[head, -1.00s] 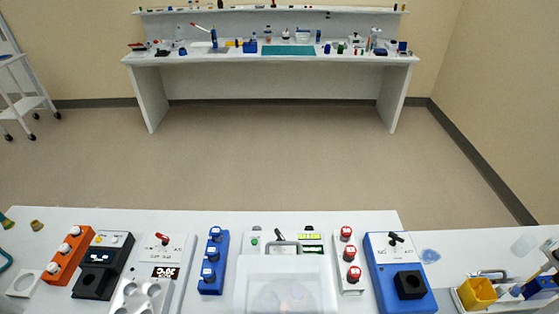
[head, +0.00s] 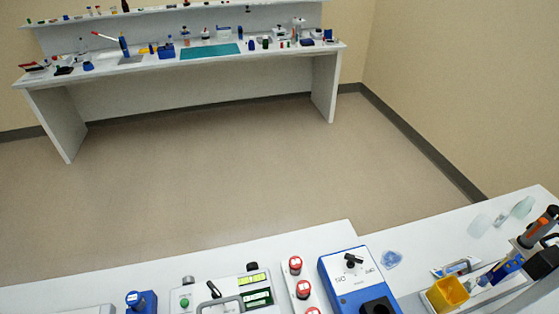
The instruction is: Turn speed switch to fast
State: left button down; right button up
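A blue and white device (head: 345,285) stands on the near bench, right of the middle in the head view. It has a small black lever switch (head: 353,260) on its white top plate, between two printed labels too small to read surely. A black square block with a round hole (head: 378,307) sits in front of the switch, cut by the lower edge. I cannot tell which setting the lever points to. Neither of my grippers is in view.
Red-capped vials (head: 303,289) stand in a white rack left of the device. A white instrument with a dark lever (head: 214,289) and a blue-capped vial (head: 135,298) are further left. A yellow cup (head: 446,293) and tools stand at the right. A far bench (head: 50,85) lies across open floor.

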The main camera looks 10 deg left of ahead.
aim_at(215, 292)
jog(key=i+j+z, duration=0.25)
jog(key=z, duration=0.3)
jog(key=i+j+z, duration=0.35)
jog(key=z, duration=0.15)
jog(key=i+j+z, duration=0.15)
jog(key=j+z, duration=0.4)
jog(key=i+j+z, duration=0.1)
jog(key=j+z, duration=0.95)
jog(key=k+j+z, duration=0.15)
jog(key=j+z, duration=0.4)
jog(key=k+j+z, duration=0.2)
jog(key=j+z, duration=0.2)
jog(key=z, duration=0.15)
jog(key=k+j+z, duration=0.25)
jog(key=z, duration=0.25)
jog(key=j, duration=0.1)
